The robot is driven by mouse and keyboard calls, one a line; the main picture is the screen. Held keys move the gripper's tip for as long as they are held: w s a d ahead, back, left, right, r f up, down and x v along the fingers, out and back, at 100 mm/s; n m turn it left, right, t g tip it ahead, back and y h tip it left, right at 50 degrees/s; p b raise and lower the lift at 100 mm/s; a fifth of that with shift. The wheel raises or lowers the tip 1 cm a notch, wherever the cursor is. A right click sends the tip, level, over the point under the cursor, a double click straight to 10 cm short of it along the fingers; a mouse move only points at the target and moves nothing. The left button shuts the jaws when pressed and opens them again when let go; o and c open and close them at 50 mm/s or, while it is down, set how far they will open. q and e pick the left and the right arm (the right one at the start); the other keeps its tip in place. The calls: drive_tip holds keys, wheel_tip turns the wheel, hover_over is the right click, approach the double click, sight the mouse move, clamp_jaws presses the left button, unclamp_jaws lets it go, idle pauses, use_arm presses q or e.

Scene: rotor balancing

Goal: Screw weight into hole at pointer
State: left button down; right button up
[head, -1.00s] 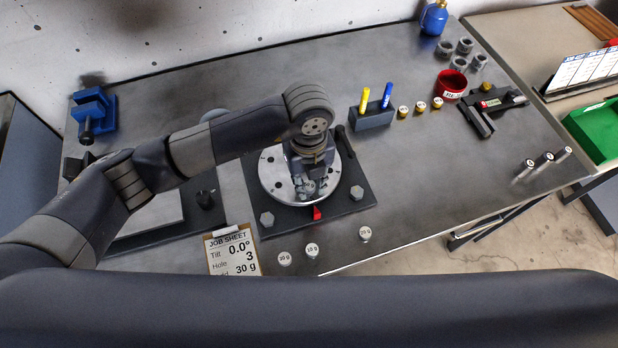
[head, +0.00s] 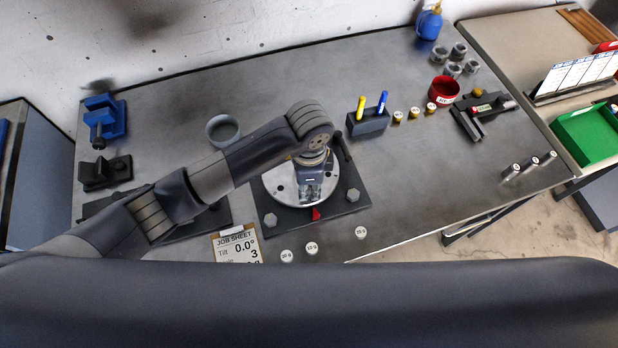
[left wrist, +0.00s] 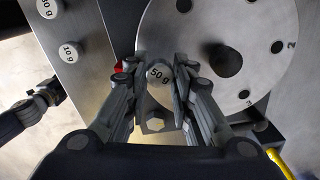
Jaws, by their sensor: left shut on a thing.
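My left gripper (head: 311,196) is shut on a small round metal weight (left wrist: 158,73), whose label looks like 50 g, though the first digit is small. The gripper points down over the near rim of the round silver rotor disc (head: 277,187). In the left wrist view the weight is at the edge of the disc (left wrist: 185,30), where holes marked 2 and 3 show. The red pointer (head: 316,214) is just in front of the gripper and partly shows in the left wrist view (left wrist: 119,67). The hole under the weight is hidden, and I cannot tell whether the weight touches the disc.
Loose weights (head: 311,248) stand near the front edge beside the job sheet (head: 238,247), which reads tilt 0.0°, hole 3. Hex bolts (head: 353,195) stand on the rotor's dark base. A pen holder (head: 368,123), brass weights and a red cup (head: 444,91) are behind right.

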use_arm(q)
drive_tip(key=n+p, duration=0.1)
drive_tip(key=n, duration=0.1)
drive_tip(key=shift+r+n, duration=0.15)
drive_tip(key=shift+n, duration=0.65)
drive_tip(key=n+p, duration=0.1)
drive_tip(key=p, duration=0.1)
drive_tip(key=shift+d+r+p, duration=0.1)
drive_tip(key=shift+r+p, duration=0.05)
drive_tip(key=shift+p, duration=0.25)
drive_tip(key=shift+n+p, duration=0.4)
drive_tip(key=shift+n, duration=0.2)
drive_tip(key=shift+f, duration=0.3)
drive_tip(key=shift+f, duration=0.15)
drive_tip(key=shift+w, duration=0.1)
drive_tip(key=shift+f, duration=0.35)
